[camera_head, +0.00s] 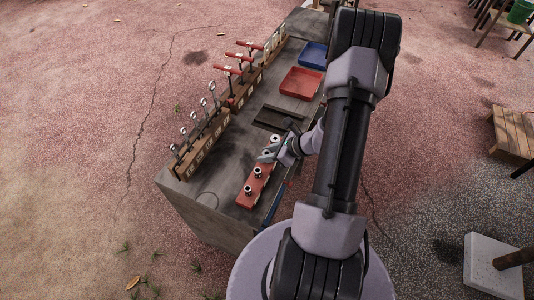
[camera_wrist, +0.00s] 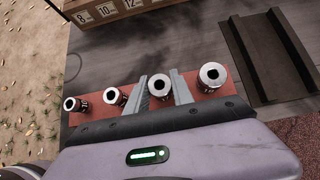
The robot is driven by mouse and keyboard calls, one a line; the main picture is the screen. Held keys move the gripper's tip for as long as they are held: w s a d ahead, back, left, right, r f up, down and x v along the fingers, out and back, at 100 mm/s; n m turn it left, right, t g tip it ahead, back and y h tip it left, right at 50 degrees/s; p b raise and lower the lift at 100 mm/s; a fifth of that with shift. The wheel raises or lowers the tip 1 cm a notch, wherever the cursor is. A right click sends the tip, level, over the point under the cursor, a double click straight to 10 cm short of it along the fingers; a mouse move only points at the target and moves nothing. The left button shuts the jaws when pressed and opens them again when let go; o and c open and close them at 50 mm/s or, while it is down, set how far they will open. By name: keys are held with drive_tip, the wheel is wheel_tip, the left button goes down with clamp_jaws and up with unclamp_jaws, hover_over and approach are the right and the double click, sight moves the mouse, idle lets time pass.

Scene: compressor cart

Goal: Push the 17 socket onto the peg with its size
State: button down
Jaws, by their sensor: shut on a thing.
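A red rail (camera_head: 247,196) on the cart holds a row of several upright silver sockets. My gripper (camera_head: 268,154) is low over the rail. In the wrist view its two grey fingers (camera_wrist: 160,90) stand on both sides of one socket (camera_wrist: 159,82) and are shut on it. That socket is upright, and I cannot tell whether it is seated on a peg. One socket (camera_wrist: 212,75) stands to its right; two others (camera_wrist: 115,96) (camera_wrist: 70,104) stand to its left. The size marks on the sockets are too small to read, so I cannot tell which is the 17.
A wooden block (camera_wrist: 108,12) marked 8, 10 and 12 stands behind the rail. A dark grooved tray (camera_wrist: 268,50) lies to the right. Red-handled tools (camera_head: 228,69), a red bin (camera_head: 300,83) and a blue bin (camera_head: 313,55) are farther back. Grey cart top beside the rail is bare.

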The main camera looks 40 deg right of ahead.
drive_tip(key=c, duration=1)
unclamp_jaws()
drive_tip(key=p+v, duration=0.7)
drive_tip(key=v, duration=1)
drive_tip(key=shift+s+r, duration=0.1)
drive_tip(key=shift+s, duration=0.1)
drive_tip(key=w+a+r+n+g, duration=0.2)
drive_tip(key=w+a+r+n, duration=0.1)
drive_tip(key=a+r+n, duration=0.7)
drive_tip(key=w+a+r+n+g, duration=0.2)
drive_tip(key=w+a+r+n, duration=0.2)
drive_tip(key=a+r+n, duration=0.65)
drive_tip(key=s+a+r+n, duration=0.2)
drive_tip(key=a, duration=0.2)
drive_tip(key=s+a+r+n+t+h, duration=0.1)
drive_tip(key=s+a+r+n, duration=0.1)
drive_tip(key=s+a, duration=0.1)
drive_tip(key=s+a+r+n, duration=0.2)
drive_tip(key=s+a, duration=0.1)
drive_tip(key=a, duration=0.1)
drive_tip(key=shift+a+r+n+t+h, duration=0.25)
drive_tip(key=shift+a+r+t+h, duration=0.05)
